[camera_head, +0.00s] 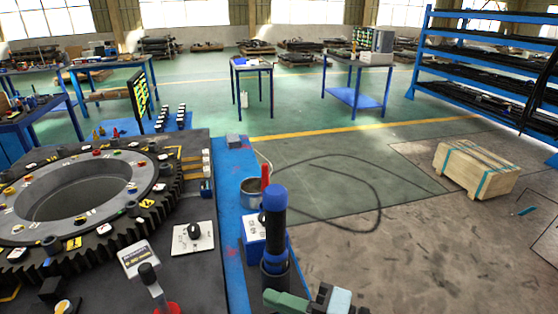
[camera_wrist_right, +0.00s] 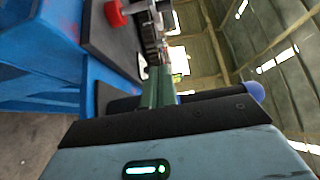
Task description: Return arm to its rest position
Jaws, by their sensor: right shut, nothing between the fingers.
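My right gripper (camera_head: 275,298) is at the bottom edge of the head view, with green fingers pointing left and a pale grey-blue body at the right. Its fingers are together with nothing between them. It is just in front of an upright black cylinder with a blue cap (camera_head: 274,200). In the right wrist view the green fingers (camera_wrist_right: 160,88) extend beyond the dark gripper body, and a blue cap (camera_wrist_right: 253,91) shows beside them. I cannot tell whether the gripper touches the cylinder. My left gripper is not in view.
A dark workbench (camera_head: 200,270) with a blue edge carries a large toothed ring (camera_head: 110,226), a black knob on a white plate (camera_head: 193,237) and small parts. A metal cup (camera_head: 252,191) stands behind the cylinder. The floor to the right is open, with a wooden crate (camera_head: 476,170) farther back.

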